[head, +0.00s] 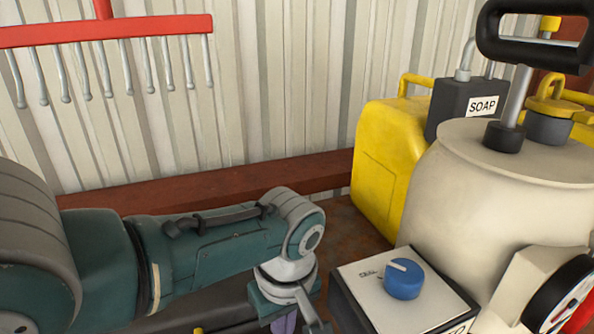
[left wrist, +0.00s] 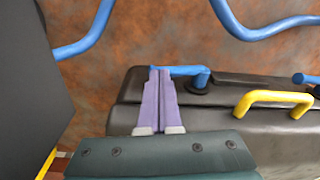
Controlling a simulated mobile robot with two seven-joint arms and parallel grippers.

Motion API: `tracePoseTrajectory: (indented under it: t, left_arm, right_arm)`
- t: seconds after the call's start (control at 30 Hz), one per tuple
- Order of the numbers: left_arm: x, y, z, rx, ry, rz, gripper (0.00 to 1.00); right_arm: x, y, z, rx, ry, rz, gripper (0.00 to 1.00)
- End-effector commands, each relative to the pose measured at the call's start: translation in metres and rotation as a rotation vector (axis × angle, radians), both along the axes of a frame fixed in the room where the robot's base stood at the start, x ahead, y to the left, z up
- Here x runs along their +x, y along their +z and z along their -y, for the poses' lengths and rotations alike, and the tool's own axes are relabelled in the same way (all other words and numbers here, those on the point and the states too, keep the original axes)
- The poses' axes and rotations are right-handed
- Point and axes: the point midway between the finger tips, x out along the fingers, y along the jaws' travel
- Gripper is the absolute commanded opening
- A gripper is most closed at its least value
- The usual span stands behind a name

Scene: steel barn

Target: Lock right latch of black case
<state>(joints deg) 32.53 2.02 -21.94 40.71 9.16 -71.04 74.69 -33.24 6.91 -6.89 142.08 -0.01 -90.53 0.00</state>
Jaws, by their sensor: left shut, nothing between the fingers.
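The black case (left wrist: 240,125) lies below my left arm, with a yellow handle (left wrist: 272,100) on it. A blue latch (left wrist: 185,71) sits on the case edge beside my left fingertips, and another blue piece (left wrist: 305,79) shows at the right edge of the left wrist view. My left gripper (left wrist: 160,73) is shut and empty, its purple fingers over the case edge by the near latch. I cannot tell whether they touch it. In the head view my left gripper (head: 286,322) is partly cut off, and my arm hides most of the case (head: 215,315). My right gripper is out of view.
A control box with a blue knob (head: 403,279) stands close right of my left gripper, before a cream tank (head: 490,210). A blue hose (left wrist: 82,42) lies on the rusty floor (left wrist: 150,35).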

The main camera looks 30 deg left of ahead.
Motion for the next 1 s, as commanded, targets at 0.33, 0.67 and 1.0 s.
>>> tracePoseTrajectory:
  t: [0.33,0.67,1.0]
  left_arm:
    - [0.0,0.005,0.0,-0.001,0.0,0.0,0.0]
    - [-0.001,0.063,0.005,-0.002,0.0,0.003,0.0]
    - [-0.002,0.098,0.008,-0.001,0.0,0.001,0.0]
  right_arm:
    - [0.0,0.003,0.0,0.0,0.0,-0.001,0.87]
    - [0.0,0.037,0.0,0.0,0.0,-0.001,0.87]
    - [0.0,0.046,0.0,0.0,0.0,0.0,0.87]
